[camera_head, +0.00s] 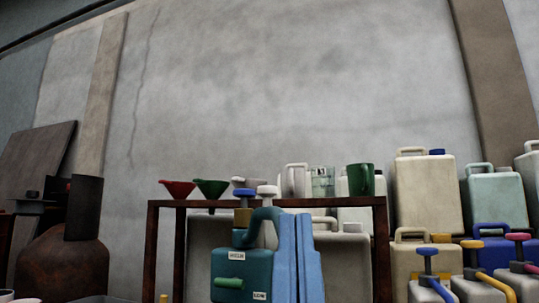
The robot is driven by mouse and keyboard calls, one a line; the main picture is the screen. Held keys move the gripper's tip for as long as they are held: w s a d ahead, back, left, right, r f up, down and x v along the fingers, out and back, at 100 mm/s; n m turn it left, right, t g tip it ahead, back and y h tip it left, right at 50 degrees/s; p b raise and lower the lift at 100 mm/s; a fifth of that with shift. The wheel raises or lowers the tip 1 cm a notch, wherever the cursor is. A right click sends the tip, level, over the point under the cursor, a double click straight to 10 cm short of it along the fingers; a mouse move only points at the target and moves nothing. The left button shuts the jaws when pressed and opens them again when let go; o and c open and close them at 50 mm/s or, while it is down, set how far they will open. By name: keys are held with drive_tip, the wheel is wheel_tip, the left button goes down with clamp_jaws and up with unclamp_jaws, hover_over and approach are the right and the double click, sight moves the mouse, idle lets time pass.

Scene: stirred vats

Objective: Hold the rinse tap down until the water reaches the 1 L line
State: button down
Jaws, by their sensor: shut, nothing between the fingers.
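A teal container (226,262) with a curved handle stands in front of the rusty rack, at the lower middle. I cannot tell which of these is the rinse tap. A clear jug (323,183) with a small label stands on the rack's top. I cannot make out a 1 L line or a water level.
The rusty rack (380,255) also carries red (177,189) and green (211,188) funnels and a green mug (361,179). Several canisters (424,192) crowd the right; a rusty drum (60,265) stands left.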

wheel_tip(320, 180, up, 11)
drive_tip(key=p, duration=0.8)
drive_tip(key=shift+f, duration=0.1)
